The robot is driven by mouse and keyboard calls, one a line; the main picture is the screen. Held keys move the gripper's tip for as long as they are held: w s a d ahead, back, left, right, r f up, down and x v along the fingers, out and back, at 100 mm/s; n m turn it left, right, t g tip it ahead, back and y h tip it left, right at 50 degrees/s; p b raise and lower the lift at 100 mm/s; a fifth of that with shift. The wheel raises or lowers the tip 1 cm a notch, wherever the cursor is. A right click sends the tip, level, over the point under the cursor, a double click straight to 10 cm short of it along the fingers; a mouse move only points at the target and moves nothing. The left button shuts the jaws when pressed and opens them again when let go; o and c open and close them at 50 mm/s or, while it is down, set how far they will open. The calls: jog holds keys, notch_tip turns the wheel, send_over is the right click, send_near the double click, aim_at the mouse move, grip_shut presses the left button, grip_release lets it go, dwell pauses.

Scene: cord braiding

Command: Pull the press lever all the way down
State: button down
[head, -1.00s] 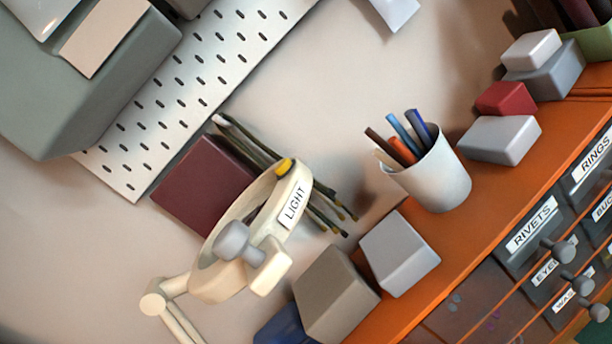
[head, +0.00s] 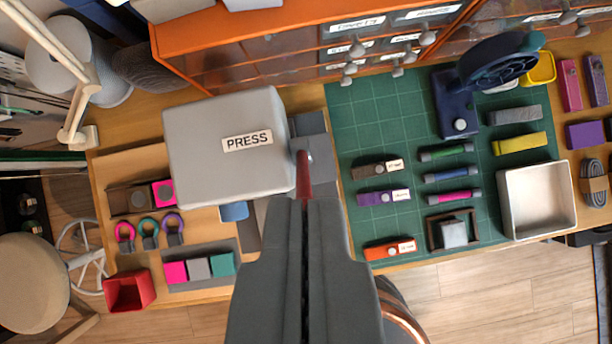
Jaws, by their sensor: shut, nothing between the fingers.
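The press is a light grey box (head: 225,165) labelled PRESS, on the wooden bench left of the green mat. Its lever (head: 303,172) is a short dark red handle at the box's right side, with a small shiny piece near its top end. My gripper (head: 305,203) comes up from the bottom middle, fingers together and empty. Its tips lie right at the near end of the red lever in the picture; I cannot tell if they touch it. The gripper hides the part of the bench below the lever.
A green cutting mat (head: 400,120) with cords, small tools and a dark blue wheeled device (head: 458,110) lies to the right. A white tray (head: 508,225) stands on its right edge. An orange drawer cabinet (head: 200,45) runs along the back. A red bin (head: 130,291) is at lower left.

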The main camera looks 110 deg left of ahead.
send_over(303, 182)
jog(key=shift+s+d+f, duration=0.1)
jog(key=shift+s+f, duration=0.1)
jog(key=shift+f, duration=2.15)
jog(key=shift+s+d+f, duration=0.1)
jog(key=shift+s+f, duration=0.05)
jog(key=shift+f, duration=2.2)
jog(key=shift+s, duration=0.1)
